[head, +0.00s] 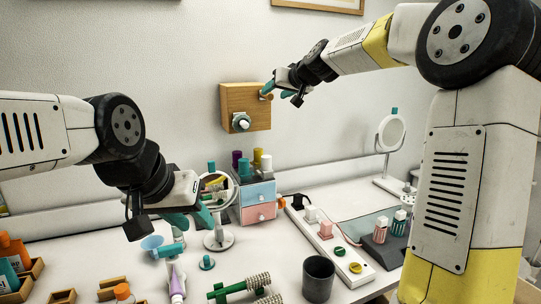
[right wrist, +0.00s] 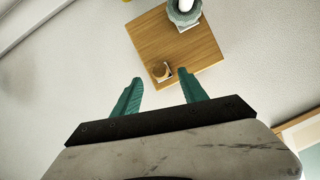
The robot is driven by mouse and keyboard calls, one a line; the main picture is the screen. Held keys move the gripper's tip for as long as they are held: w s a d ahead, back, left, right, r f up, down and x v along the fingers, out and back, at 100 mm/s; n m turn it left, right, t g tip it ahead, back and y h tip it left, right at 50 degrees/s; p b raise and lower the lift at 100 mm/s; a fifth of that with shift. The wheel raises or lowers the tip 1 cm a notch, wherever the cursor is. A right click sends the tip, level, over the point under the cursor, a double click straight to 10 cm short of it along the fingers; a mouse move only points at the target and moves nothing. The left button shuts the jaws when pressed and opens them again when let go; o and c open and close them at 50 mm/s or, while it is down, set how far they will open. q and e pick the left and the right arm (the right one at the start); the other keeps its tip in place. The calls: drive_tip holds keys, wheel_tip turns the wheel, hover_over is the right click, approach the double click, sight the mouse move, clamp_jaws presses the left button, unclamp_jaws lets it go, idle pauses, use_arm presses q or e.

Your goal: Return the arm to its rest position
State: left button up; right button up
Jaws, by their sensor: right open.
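My right gripper (head: 277,91) is raised in front of the wall, by the upper right part of a wooden wall box (head: 234,100). In the right wrist view its two teal fingers (right wrist: 160,76) are apart with nothing held. A grey round fixture with a white top (head: 241,122) is on the box's lower front. My left gripper (head: 190,217) hangs over the left of the vanity, in front of the round mirror (head: 217,187); its finger gap is unclear.
Small drawers (head: 258,203) with bottles on top stand against the wall. A white power strip (head: 333,250), a dark cup (head: 318,279), a green-handled brush (head: 238,288) and a standing mirror (head: 391,133) crowd the vanity.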

drive_tip(key=s+d+f+g+h, duration=0.1)
drive_tip(key=s+d+f, duration=0.1)
drive_tip(key=s, duration=0.7)
drive_tip(key=s+d+f+g+h, duration=0.1)
drive_tip(key=s+f, duration=0.1)
drive_tip(key=s, duration=0.7)
drive_tip(key=shift+s+d+f, duration=0.3)
drive_tip(key=shift+d, duration=0.1)
drive_tip(key=s+d+f+g, duration=0.1)
drive_tip(key=s+d+f, duration=0.2)
drive_tip(key=s, duration=0.4)
drive_tip(key=s+d+f+m+g+h, duration=0.1)
drive_tip(key=s+d+f, duration=0.1)
drive_tip(key=s+f, duration=0.4)
drive_tip(key=s+d+f+m+g+h, duration=0.1)
drive_tip(key=s+d+f, duration=0.2)
drive_tip(key=s, duration=0.6)
drive_tip(key=shift+s+d+f+g, duration=0.15)
drive_tip(key=shift+s+f+g, duration=0.05)
drive_tip(key=shift+f, duration=0.3)
drive_tip(key=shift+s+d+f+g, duration=0.15)
drive_tip(key=shift+f+g, duration=0.05)
drive_tip(key=shift+f, duration=0.25)
